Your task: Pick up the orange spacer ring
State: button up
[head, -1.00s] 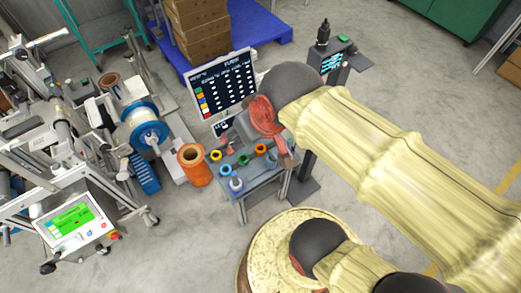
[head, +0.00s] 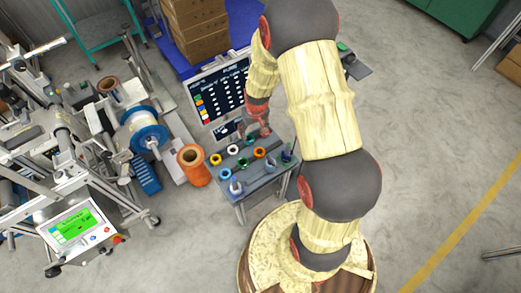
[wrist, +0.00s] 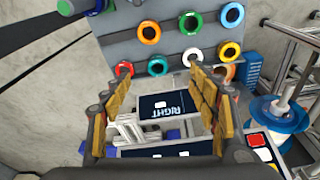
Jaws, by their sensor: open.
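The orange spacer ring (head: 259,152) lies on the grey bench top in the head view, in the row farther from the monitor. In the wrist view the orange ring (wrist: 150,31) is at the upper middle, beyond my fingertips. My gripper (wrist: 157,74) is open and empty, its two padded fingers apart. The ring is clear of them, with the blue and red rings of the nearer row between. In the head view my gripper (head: 258,132) is over the bench edge beside the monitor, partly hidden by my arm.
A monitor (head: 220,90) stands behind the bench (head: 262,180). An orange spool (head: 193,166) stands left.

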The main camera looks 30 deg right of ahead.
send_near(260, 151)
jog(key=shift+w+a+f+g+b, duration=0.15)
jog(key=shift+f+g+b, duration=0.15)
jog(key=shift+f, duration=0.7)
jog(key=f, duration=0.1)
jog(key=f+b, duration=0.1)
jog(key=f, duration=0.1)
jog(key=f+b, duration=0.1)
jog(key=shift+a+f, duration=0.15)
jog(key=shift+a, duration=0.2)
jog(key=shift+f, duration=0.3)
jog(key=shift+c, duration=0.8)
jog(key=c, duration=1.1)
